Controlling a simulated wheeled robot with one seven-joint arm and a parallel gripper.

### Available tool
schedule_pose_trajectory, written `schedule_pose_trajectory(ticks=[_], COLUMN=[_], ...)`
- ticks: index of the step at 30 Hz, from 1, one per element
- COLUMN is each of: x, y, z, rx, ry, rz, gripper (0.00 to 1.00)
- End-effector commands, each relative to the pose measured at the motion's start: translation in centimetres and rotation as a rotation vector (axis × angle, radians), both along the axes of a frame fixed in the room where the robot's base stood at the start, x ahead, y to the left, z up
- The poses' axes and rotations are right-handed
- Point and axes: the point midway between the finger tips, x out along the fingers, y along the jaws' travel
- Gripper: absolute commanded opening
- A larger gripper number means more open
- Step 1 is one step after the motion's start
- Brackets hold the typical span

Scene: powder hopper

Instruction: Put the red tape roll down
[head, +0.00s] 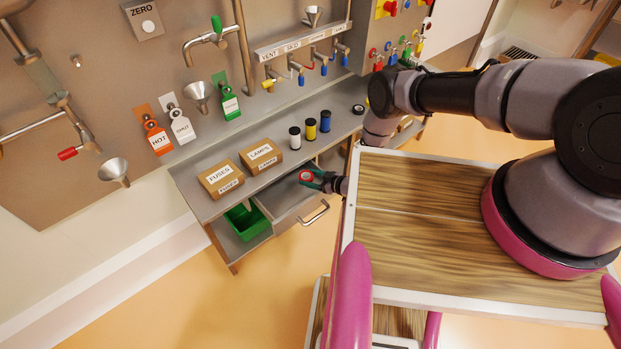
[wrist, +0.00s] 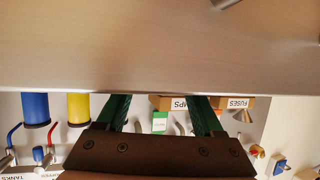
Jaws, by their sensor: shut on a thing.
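The red tape roll (head: 306,176) shows in the head view as a small red ring at the tips of my gripper (head: 312,179). My gripper is shut on it, at the pulled-out grey drawer (head: 283,207) below the counter. I cannot tell whether the roll touches the drawer. In the wrist view the two green fingers of my gripper (wrist: 160,108) run apart behind the edge of a broad pale surface. That surface hides the fingertips and the roll there.
The counter (head: 285,160) carries FUSES (head: 221,178) and LAMPS (head: 261,155) boxes, white (head: 295,138), yellow (head: 311,127) and blue (head: 326,121) spools, and a black roll (head: 358,109). A green bin (head: 247,222) sits below, left of the drawer. The drawer handle (head: 314,213) sticks out.

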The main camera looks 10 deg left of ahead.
Motion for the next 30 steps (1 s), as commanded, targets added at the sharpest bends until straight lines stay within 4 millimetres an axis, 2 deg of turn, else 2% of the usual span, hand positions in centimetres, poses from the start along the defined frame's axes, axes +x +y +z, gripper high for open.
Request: schedule_pose_trajectory(ticks=[20, 21, 22, 23, 30], x=[0.0, 0.0, 0.0, 0.0, 0.0], y=[0.0, 0.0, 0.0, 0.0, 0.0], z=[-1.2, -1.1, -1.1, -1.1, -1.1], rx=[0.000, 0.000, 0.000, 0.000, -0.001], ry=[0.000, 0.000, 0.000, 0.000, 0.000], rz=[0.000, 0.000, 0.000, 0.000, 0.000], gripper=[0.15, 0.84, 0.95, 0.99, 0.99])
